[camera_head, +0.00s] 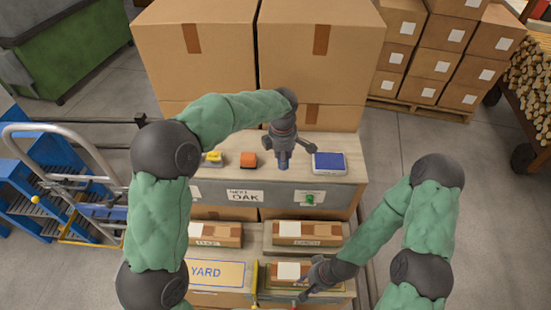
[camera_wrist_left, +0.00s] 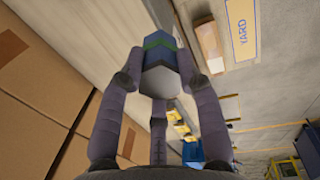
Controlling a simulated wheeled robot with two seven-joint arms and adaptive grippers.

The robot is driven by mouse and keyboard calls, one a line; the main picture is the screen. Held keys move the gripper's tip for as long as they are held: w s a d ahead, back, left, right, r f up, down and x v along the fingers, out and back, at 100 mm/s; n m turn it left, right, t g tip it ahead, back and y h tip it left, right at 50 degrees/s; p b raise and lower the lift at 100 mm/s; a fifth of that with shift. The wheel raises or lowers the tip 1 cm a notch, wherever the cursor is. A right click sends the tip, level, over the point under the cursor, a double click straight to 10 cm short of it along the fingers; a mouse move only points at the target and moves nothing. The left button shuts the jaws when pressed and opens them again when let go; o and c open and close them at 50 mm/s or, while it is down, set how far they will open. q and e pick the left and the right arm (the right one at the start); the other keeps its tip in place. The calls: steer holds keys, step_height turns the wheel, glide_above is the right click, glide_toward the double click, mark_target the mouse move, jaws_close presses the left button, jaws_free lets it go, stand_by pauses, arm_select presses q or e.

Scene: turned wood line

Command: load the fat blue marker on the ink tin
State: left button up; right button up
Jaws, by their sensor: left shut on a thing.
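My left gripper (camera_head: 283,158) is shut on the fat blue marker, above the wooden bench top. The marker (camera_head: 283,165) shows only as a small blue end under the fingers in the head view.
An orange block (camera_head: 248,160) and a yellow-topped item (camera_head: 213,158) stand on the bench left of the gripper. Large cardboard boxes (camera_head: 318,45) rise behind the bench. A sign reading OAK (camera_head: 245,196) and a green knob (camera_head: 310,198) are on the bench front.

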arm_select(q)
steer(key=w+d+f+t+h, duration=0.15)
steer(key=w+d, duration=0.25)
steer(key=d, duration=0.4)
steer(key=w+d+f+t+h, duration=0.1)
steer(key=w+d+t+h, duration=0.15)
steer(key=w+d, duration=0.45)
steer(key=shift+t+y, duration=0.3)
steer(key=shift+y, duration=0.2)
steer(key=shift+s+d+f, duration=0.25)
steer(key=shift+s+f, duration=0.1)
steer(key=shift+f, duration=0.55)
steer(key=shift+s+d+f, duration=0.3)
steer(key=shift+s+f, duration=0.05)
steer(key=shift+f, duration=0.55)
steer(key=shift+s+d+f, duration=0.25)
steer(key=shift+s+f, duration=0.1)
steer(key=shift+f, duration=0.55)
steer(key=shift+s+f+b, duration=0.1)
steer(key=shift+f+b, duration=0.75)
steer(key=shift+b, duration=0.4)
steer(key=shift+r, duration=0.1)
step_height(320, 180, up, 7)
stand_by(0.9)
